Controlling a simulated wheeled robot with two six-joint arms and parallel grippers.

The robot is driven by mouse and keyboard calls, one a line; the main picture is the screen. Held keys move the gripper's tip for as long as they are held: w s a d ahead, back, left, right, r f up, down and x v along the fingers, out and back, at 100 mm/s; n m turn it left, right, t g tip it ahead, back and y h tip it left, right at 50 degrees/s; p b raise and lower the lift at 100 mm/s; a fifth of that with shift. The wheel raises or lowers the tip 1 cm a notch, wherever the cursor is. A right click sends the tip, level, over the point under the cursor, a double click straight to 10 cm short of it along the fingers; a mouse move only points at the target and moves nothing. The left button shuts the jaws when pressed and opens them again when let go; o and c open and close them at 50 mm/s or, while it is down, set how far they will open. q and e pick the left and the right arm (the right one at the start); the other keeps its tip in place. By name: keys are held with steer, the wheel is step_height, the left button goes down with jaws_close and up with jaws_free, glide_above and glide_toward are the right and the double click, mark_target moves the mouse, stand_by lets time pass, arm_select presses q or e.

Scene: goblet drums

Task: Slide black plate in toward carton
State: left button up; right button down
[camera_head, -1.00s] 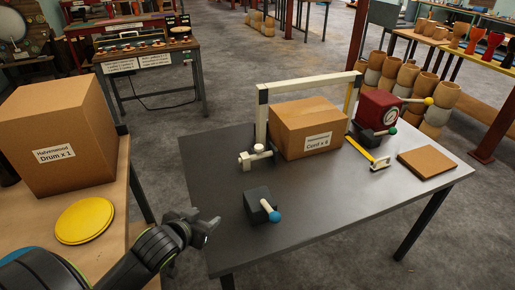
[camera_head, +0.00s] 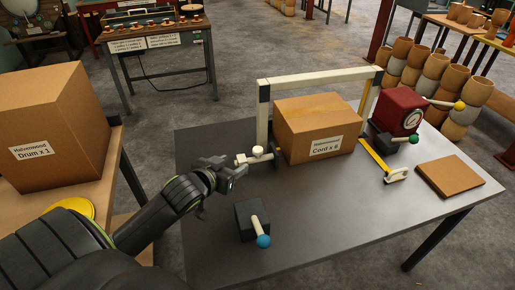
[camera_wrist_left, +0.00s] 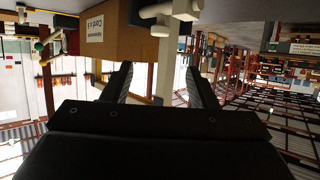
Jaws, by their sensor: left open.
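A cardboard carton (camera_head: 320,132) labelled Cord x 6 stands on the dark grey table under a white frame; it also shows at the top of the left wrist view (camera_wrist_left: 95,35). The black plate (camera_head: 279,151) is a small dark upright piece at the carton's left side, partly hidden by a white handle with a knob (camera_head: 256,154). I cannot tell whether plate and carton touch. My left gripper (camera_head: 233,172) is open and empty, just left of and nearer than the white handle, apart from it. In the left wrist view the fingers (camera_wrist_left: 161,85) are spread with nothing between.
A dark block with a blue-tipped lever (camera_head: 252,222) stands in front. A yellow strip (camera_head: 374,156), a red device (camera_head: 396,112) and a brown board (camera_head: 450,177) are to the right. A Drum x 1 box (camera_head: 50,125) is at left. The table's front middle is clear.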

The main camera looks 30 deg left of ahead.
mark_target(257, 149)
arm_select(q)
steer(key=x, duration=1.3)
steer(key=shift+w+d+f+b, duration=0.1)
steer(key=shift+w+f+b, duration=0.1)
steer(key=shift+b, duration=0.2)
steer(key=shift+w+f, duration=0.2)
steer(key=shift+w, duration=0.3)
steer(key=shift+w+f, duration=0.1)
steer(key=shift+w, duration=0.1)
arm_select(e)
steer(key=shift+s+f, duration=0.4)
steer(key=shift+f, duration=0.1)
arm_select(q)
steer(key=shift+c, duration=0.2)
